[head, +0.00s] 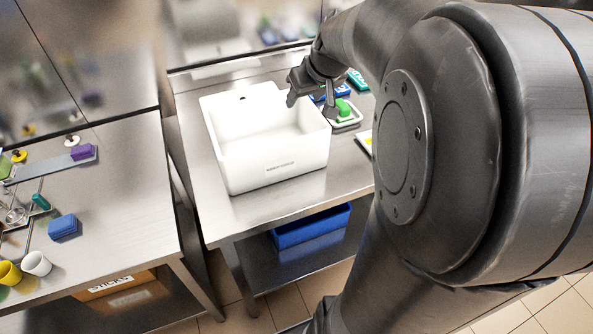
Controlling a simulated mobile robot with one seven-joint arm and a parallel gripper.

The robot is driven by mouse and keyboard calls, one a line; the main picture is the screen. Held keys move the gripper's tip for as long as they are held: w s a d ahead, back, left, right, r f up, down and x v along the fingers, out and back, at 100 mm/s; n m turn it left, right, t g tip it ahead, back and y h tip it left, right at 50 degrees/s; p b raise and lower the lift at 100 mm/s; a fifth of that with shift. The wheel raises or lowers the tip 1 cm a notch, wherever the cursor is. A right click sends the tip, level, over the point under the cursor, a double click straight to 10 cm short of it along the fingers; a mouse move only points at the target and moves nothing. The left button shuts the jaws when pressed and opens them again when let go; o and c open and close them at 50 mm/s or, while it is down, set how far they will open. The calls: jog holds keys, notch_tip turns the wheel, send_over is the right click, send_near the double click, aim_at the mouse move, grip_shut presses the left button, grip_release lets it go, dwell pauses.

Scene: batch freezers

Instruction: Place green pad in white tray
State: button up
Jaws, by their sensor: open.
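A large white rectangular tub (267,171), open at the top and empty as far as I see, stands on the right steel table. A bright green piece (343,107), which may be the green pad, sits in a small shallow white tray (352,122) to the right of the tub. My gripper (311,103) is open and empty, with its fingers pointing down near the tub's right rim, left of the green piece. Part of the small tray is hidden by my gripper and arm.
Blue and teal boxes (357,79) lie behind the small tray. A blue bin (311,227) is on the lower shelf. The left table holds a blue block (63,226), a purple block (82,152) and cups (36,264). Bare steel lies in front of the tub.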

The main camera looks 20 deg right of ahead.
jog(key=s+a, duration=0.5)
jog(key=s, duration=0.5)
jog(key=s+a, duration=0.6)
jog(key=s, duration=0.5)
jog(key=shift+a+m+g+h, duration=0.15)
jog(key=shift+m+g+h, duration=0.15)
jog(key=shift+m+h, duration=0.1)
